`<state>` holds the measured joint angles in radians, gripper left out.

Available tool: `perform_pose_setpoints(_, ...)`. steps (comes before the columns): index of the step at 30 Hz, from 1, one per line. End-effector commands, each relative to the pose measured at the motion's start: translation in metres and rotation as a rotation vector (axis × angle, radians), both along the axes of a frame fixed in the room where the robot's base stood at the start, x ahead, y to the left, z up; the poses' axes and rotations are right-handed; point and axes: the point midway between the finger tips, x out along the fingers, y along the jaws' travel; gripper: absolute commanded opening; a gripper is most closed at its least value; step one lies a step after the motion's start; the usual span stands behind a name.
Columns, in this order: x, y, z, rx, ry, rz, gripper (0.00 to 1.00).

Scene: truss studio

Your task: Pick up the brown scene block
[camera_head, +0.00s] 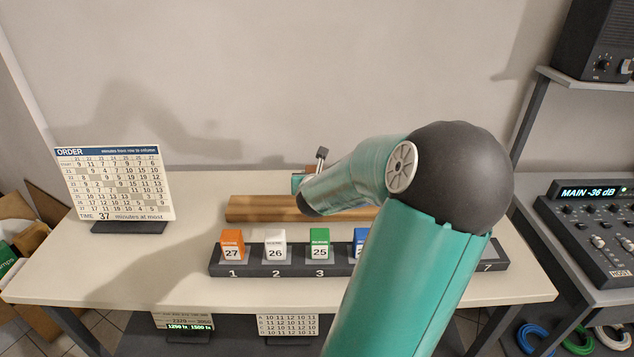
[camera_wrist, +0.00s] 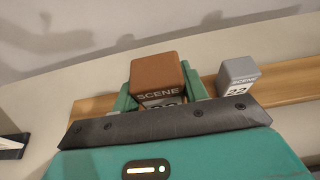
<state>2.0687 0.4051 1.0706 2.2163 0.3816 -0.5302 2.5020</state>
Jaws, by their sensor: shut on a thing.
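The brown scene block (camera_wrist: 157,76) is between the green fingers of my gripper (camera_wrist: 158,92) in the wrist view, with a finger against each side. My gripper is shut on it. The block's top and the word SCENE show; the number below is mostly hidden by my gripper. In the head view a small part of the brown block (camera_head: 312,168) shows beside my gripper (camera_head: 302,180), over the wooden ledge (camera_head: 262,208). My arm hides most of it there. I cannot tell whether the block touches the ledge.
A grey scene block (camera_wrist: 238,76) stands on the ledge, right of my gripper. In front, a dark numbered rack (camera_head: 294,270) holds orange (camera_head: 232,240), white (camera_head: 275,242), green (camera_head: 320,240) and blue (camera_head: 361,238) blocks. An order board (camera_head: 115,185) stands left. My arm hides some rack slots.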

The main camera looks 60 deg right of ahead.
Motion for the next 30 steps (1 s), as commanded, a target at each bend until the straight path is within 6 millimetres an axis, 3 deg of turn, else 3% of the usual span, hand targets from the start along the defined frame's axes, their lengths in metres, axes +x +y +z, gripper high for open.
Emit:
perform_pose_setpoints(3, -0.004, 0.011, 0.014, -0.004, 0.006, -0.004, 0.19)
perform_pose_setpoints(15, -0.011, 0.053, 0.031, -0.002, 0.006, -0.004, 0.19)
perform_pose_setpoints(30, -0.013, 0.070, 0.035, 0.009, -0.001, -0.004, 0.19)
